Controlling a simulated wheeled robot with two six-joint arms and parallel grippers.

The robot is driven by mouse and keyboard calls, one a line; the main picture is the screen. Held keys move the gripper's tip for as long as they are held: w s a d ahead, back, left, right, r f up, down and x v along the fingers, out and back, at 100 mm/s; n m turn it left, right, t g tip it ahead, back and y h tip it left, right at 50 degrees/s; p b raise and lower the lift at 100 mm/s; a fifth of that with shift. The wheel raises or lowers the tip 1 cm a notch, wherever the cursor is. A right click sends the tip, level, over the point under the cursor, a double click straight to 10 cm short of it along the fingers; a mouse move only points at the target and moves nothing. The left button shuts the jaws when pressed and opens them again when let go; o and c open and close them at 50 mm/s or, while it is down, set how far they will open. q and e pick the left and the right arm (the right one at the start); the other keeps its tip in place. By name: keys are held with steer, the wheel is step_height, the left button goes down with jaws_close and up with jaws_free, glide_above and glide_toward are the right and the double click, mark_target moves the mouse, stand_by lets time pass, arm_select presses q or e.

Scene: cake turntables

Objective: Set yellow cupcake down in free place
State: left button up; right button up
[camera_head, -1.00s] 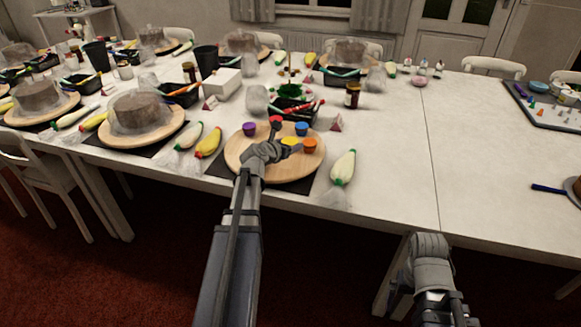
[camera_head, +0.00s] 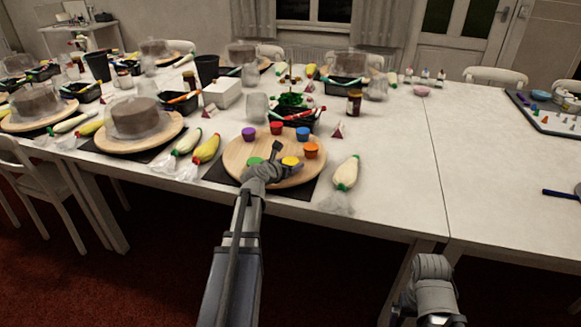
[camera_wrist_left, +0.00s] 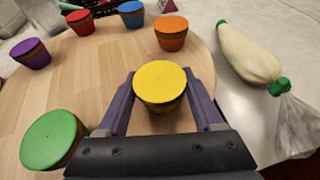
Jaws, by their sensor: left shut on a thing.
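The yellow cupcake (camera_head: 290,162) is between the fingers of my left gripper (camera_head: 276,160), over the front part of the round wooden board (camera_head: 235,150). In the left wrist view the yellow cupcake (camera_wrist_left: 160,84) is upright, with a finger on each side. I cannot tell whether its base touches the board. A green cupcake (camera_wrist_left: 52,139) stands left of the gripper. Orange (camera_wrist_left: 171,33), blue (camera_wrist_left: 131,13), red (camera_wrist_left: 80,21) and purple (camera_wrist_left: 30,53) cupcakes stand in an arc behind. Bare wood lies between them and the yellow one. My right gripper's fingers are not visible.
A white piping bag (camera_head: 346,172) with a green tip lies right of the board. A yellow piping bag (camera_head: 206,149) lies left of it. A black tray (camera_head: 301,117) stands behind the board.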

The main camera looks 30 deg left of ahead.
arm_select(q)
steer(key=shift+f, duration=0.2)
steer(key=o, duration=1.4)
steer(key=shift+c, duration=0.2)
steer(key=shift+r, duration=0.25)
steer(key=p+v, duration=0.4)
steer(key=v, duration=0.8)
